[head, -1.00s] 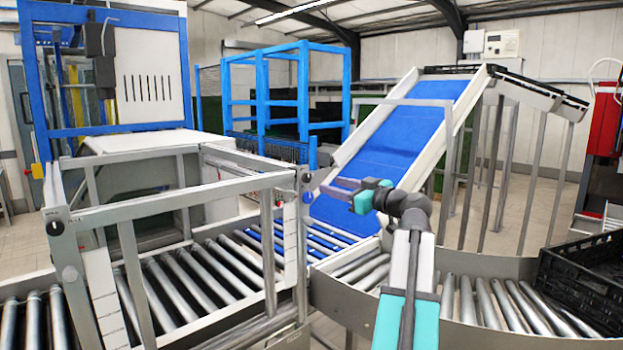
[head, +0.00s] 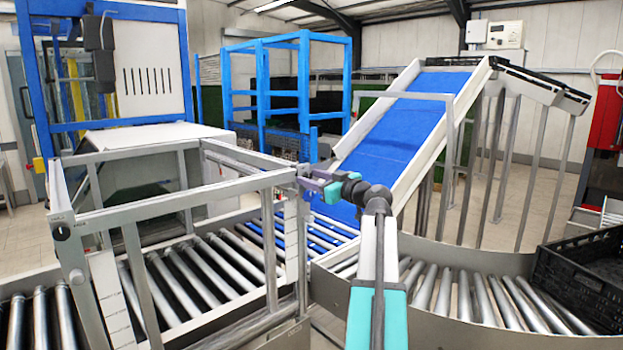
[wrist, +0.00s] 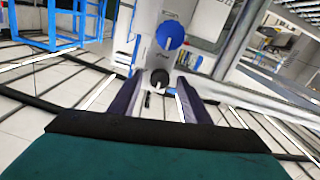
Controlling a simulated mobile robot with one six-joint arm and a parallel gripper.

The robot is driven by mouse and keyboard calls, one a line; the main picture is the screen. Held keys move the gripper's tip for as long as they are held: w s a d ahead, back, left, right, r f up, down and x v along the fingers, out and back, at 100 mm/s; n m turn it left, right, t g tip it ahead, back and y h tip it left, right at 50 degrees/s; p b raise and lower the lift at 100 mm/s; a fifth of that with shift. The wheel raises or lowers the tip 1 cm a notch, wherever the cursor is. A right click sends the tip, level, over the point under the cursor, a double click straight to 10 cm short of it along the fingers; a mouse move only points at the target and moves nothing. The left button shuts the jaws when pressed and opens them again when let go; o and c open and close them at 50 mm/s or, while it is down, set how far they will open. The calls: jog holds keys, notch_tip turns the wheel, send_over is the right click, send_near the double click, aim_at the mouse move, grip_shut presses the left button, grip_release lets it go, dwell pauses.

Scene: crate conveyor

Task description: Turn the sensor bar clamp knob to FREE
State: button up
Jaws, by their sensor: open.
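In the wrist view a round blue knob (wrist: 170,36) with a white pointer mark sits on a pale post. A smaller black knob (wrist: 160,78) sits below it on the same post. Small lettering beside both is too small to read, so I cannot tell which one is the sensor bar clamp knob. My gripper (wrist: 158,86) is open, its dark fingers on either side of the black knob in the picture; contact is not visible. In the head view my gripper (head: 304,178) is at the right end post of the grey frame and hides the knobs there.
The grey rail frame (head: 180,208) stands over the roller conveyor (head: 180,290). Another dark knob (head: 61,232) is on its left post. A blue inclined belt (head: 400,130) rises behind my arm. A black crate (head: 590,265) sits at the right.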

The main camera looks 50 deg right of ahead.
jog(key=c, duration=1)
jog(key=shift+c, duration=0.2)
